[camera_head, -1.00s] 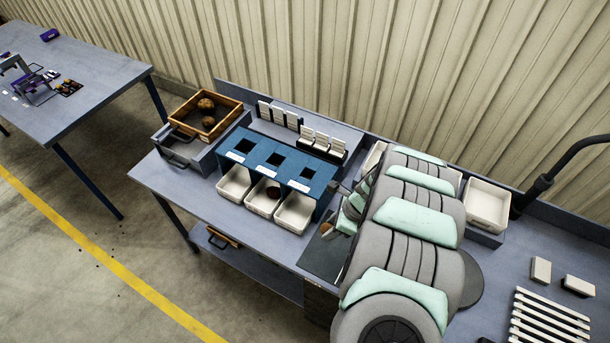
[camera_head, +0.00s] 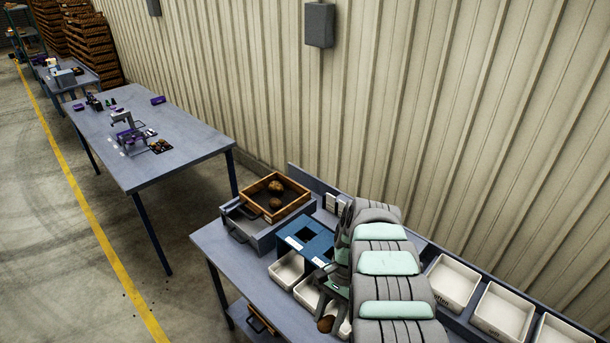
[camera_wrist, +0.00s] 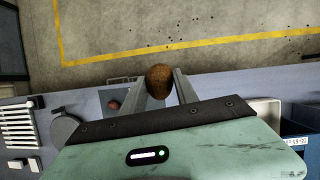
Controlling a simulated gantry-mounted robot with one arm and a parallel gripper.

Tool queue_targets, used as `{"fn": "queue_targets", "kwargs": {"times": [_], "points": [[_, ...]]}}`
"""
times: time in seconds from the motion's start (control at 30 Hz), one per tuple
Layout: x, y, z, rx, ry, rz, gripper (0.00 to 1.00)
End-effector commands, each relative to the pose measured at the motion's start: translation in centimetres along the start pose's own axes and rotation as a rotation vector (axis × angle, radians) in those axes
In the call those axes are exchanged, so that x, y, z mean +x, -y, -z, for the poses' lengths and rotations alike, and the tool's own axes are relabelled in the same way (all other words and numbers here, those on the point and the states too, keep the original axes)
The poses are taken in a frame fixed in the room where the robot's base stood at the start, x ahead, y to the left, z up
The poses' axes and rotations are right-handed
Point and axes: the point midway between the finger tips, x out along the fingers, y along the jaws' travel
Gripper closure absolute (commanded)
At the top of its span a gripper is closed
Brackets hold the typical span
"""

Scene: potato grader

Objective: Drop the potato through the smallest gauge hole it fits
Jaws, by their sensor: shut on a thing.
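My gripper (camera_wrist: 160,88) is shut on a brown potato (camera_wrist: 158,76), which shows between its two fingers in the wrist view. In the head view the held potato (camera_head: 326,323) hangs low at the front side of the bench, partly hidden by my arm. The blue gauge (camera_head: 290,243) stands left of my gripper. Two of its square holes show; the rest is behind my arm. White bins (camera_head: 286,270) stand under its front.
A wooden tray (camera_head: 301,205) with two potatoes (camera_head: 276,186) sits on a grey box behind the gauge. Another potato (camera_wrist: 114,105) lies on a dark patch in the wrist view. White bins (camera_head: 452,282) line the back right. A second table (camera_head: 190,155) stands left.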

Motion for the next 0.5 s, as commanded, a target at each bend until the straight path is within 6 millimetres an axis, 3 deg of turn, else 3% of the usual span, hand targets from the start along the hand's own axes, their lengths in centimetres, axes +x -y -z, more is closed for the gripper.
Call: {"fn": "queue_targets", "kwargs": {"times": [0.2, 0.5], "points": [[-0.7, 1.2, -3.5, -0.287, -0.010, -0.122, 1.00], [-1.1, 1.7, -7.0, -0.580, -0.021, -0.244, 1.00]]}}
